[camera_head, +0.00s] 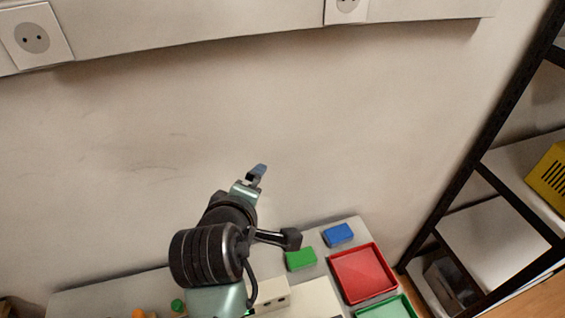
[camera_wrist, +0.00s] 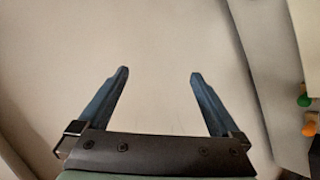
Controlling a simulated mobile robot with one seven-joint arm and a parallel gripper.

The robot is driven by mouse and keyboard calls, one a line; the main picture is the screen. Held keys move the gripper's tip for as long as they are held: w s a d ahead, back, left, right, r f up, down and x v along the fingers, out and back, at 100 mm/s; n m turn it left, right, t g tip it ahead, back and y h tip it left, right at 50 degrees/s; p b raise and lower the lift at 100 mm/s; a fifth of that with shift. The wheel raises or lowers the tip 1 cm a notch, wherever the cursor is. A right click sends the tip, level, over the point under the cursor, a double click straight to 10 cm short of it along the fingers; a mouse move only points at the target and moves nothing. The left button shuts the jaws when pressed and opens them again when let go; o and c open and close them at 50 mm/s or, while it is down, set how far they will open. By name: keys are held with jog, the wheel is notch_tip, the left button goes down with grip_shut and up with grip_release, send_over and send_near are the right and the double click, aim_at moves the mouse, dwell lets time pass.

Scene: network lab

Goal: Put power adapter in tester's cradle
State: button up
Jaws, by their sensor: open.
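My gripper (camera_head: 258,172) is raised in front of the wall, above the back of the table. In the wrist view my gripper (camera_wrist: 159,73) has its two blue fingers wide apart with nothing between them. A cream box with dark spots (camera_head: 272,295) stands on the table beside my arm, partly hidden by it. I cannot tell whether this box is the power adapter, the tester or something else. No cradle can be made out.
On the table (camera_head: 347,221) lie a blue block (camera_head: 338,234), a green block (camera_head: 301,259), a red tray (camera_head: 363,273) and a green tray (camera_head: 387,308). Small orange (camera_head: 138,313) and green (camera_head: 178,305) pieces are at the left. A black-framed shelf (camera_head: 480,170) stands right.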

jog(key=d+r+m+t+y, duration=0.15)
jog(key=r+m+t, duration=0.3)
jog(key=r, duration=0.95)
jog(key=d+r+m+t+h, duration=0.1)
jog(key=d+r+m+t, duration=0.3)
jog(key=r, duration=1)
jog(key=s+r+m+t, duration=0.2)
jog(key=s+r+t, duration=0.2)
jog(key=s+r, duration=0.2)
jog(key=s+r+m+t, duration=0.3)
jog(key=s+r, duration=0.3)
jog(key=r, duration=0.5)
jog(key=shift+s+d+t, duration=0.15)
jog(key=shift+d+t, duration=0.1)
jog(key=shift+t, duration=0.2)
jog(key=shift+y, duration=0.25)
